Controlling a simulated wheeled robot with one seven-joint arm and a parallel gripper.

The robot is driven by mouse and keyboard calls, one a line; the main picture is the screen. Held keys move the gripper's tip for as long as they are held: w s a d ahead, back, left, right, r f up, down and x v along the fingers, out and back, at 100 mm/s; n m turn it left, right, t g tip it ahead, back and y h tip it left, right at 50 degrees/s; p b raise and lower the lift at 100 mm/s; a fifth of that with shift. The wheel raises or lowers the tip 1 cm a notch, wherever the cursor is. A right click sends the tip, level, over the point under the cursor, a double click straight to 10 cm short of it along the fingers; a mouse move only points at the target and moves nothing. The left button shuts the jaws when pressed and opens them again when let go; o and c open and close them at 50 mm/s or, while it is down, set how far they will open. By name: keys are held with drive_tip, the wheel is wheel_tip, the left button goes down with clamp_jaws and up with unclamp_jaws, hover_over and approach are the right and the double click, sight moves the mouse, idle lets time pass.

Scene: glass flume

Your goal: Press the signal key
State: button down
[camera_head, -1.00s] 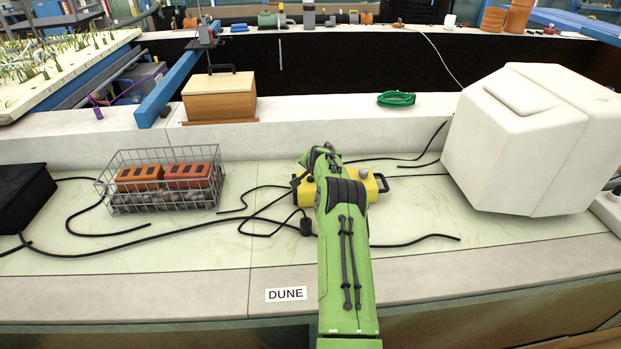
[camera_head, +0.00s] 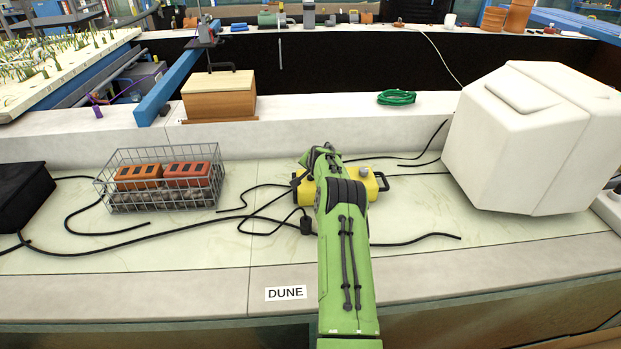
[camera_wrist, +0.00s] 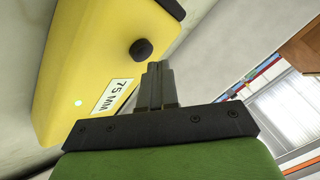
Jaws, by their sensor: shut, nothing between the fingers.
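A yellow box (camera_head: 372,182) stands on the pale bench, partly hidden behind my green arm in the head view. I cannot tell whether this knob is the signal key. My gripper (camera_wrist: 158,66) is shut and empty. In the wrist view its tips appear close beside the knob; I cannot tell whether they touch. The head view hides the fingers behind my arm.
A wire basket (camera_head: 160,182) with orange blocks stands to the left. A large white block (camera_head: 530,140) stands to the right. Black cables (camera_head: 180,227) lie across the bench. A wooden box (camera_head: 219,98) and green coiled cord (camera_head: 396,97) rest on the ledge behind.

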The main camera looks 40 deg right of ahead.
drive_tip(key=shift+f+b, duration=0.5)
drive_tip(key=shift+f, duration=0.15)
idle(0.5)
drive_tip(key=shift+r+p, duration=0.45)
drive_tip(key=shift+r, duration=0.55)
wheel_tip(320, 180, up, 6)
drive_tip(key=p, duration=0.3)
